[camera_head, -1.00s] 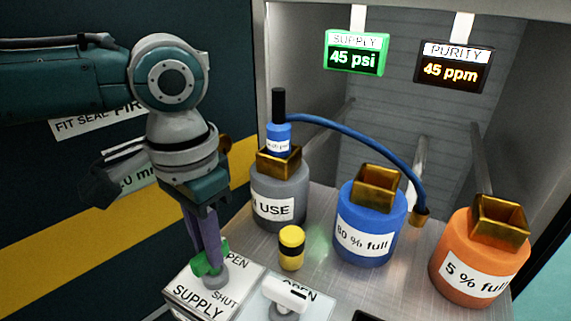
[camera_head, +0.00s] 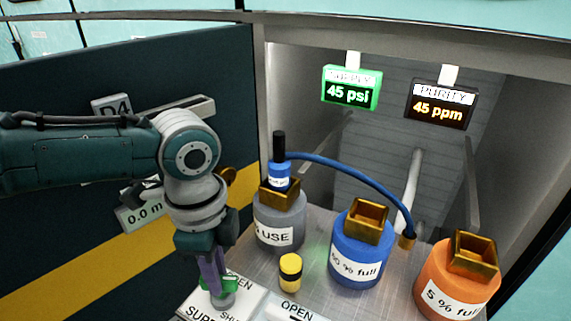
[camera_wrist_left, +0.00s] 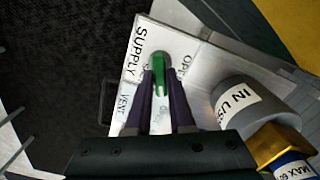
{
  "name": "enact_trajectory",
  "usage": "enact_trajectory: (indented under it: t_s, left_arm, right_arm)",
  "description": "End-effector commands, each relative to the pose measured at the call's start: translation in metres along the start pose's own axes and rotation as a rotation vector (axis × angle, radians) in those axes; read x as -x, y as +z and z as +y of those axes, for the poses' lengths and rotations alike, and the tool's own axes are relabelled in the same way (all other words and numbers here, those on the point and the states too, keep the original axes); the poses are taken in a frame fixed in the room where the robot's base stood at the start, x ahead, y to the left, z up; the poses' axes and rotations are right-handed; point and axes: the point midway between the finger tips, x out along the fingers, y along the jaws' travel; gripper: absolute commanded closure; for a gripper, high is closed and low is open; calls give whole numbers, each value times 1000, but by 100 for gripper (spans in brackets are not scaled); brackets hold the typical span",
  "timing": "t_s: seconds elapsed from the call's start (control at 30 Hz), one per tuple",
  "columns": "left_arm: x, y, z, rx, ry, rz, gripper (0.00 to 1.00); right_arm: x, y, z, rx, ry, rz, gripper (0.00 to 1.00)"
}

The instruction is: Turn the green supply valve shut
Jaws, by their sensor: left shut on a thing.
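The green supply valve handle (camera_head: 231,284) sits on a grey round knob (camera_head: 222,300) on the white SUPPLY plate (camera_head: 248,302), low in the head view. My left gripper (camera_head: 216,282) reaches down from above and is shut on the green handle, one finger on each side. In the left wrist view the green handle (camera_wrist_left: 158,76) lies between the fingertips of my left gripper (camera_wrist_left: 160,86), pointing from the knob back toward the wrist. OPEN and SHUT labels are partly hidden by fingers and handle. The SUPPLY display (camera_head: 351,88) reads 45 psi. My right gripper is not in view.
A grey IN USE canister (camera_head: 279,234) with a brass socket and blue hose stands behind the plate. A yellow-black cylinder (camera_head: 290,272), a blue canister (camera_head: 360,247) and an orange canister (camera_head: 455,283) stand to the right. The PURITY display (camera_head: 442,104) reads 45 ppm. A second plate labelled OPEN (camera_head: 296,307) adjoins.

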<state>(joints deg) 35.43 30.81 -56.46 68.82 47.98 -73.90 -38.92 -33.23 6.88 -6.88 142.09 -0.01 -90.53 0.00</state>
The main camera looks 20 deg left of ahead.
Motion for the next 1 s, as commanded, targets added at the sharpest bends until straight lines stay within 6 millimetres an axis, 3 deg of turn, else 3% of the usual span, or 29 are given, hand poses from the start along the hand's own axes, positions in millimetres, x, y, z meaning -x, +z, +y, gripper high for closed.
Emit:
enact_trajectory:
  t_s: [0.5,1.0]
  left_arm:
    - [1,-2,0,-371,0,4,100]
    - [1,-2,0,-461,0,4,100]
  right_arm:
    - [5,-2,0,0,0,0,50]
    - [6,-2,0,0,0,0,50]
